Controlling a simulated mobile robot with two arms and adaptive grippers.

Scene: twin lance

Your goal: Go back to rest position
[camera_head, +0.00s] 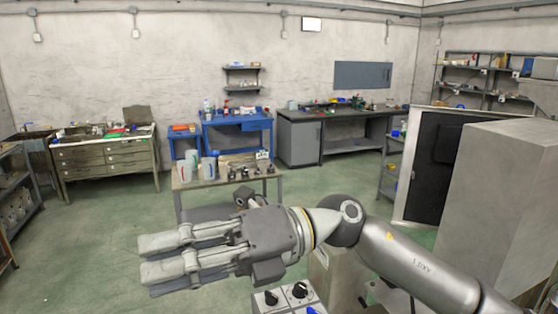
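My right gripper (148,257) reaches in from the right on my grey arm, at the lower left of the middle. Its long grey fingers point left, straight and spread apart, with nothing seen between them. It hangs in the air over the green floor and is apart from the furniture. My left gripper is not in view.
Below my arm is a box with black knobs (299,290). A large grey cabinet (500,190) stands close on the right. The green floor (110,220) at left is clear.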

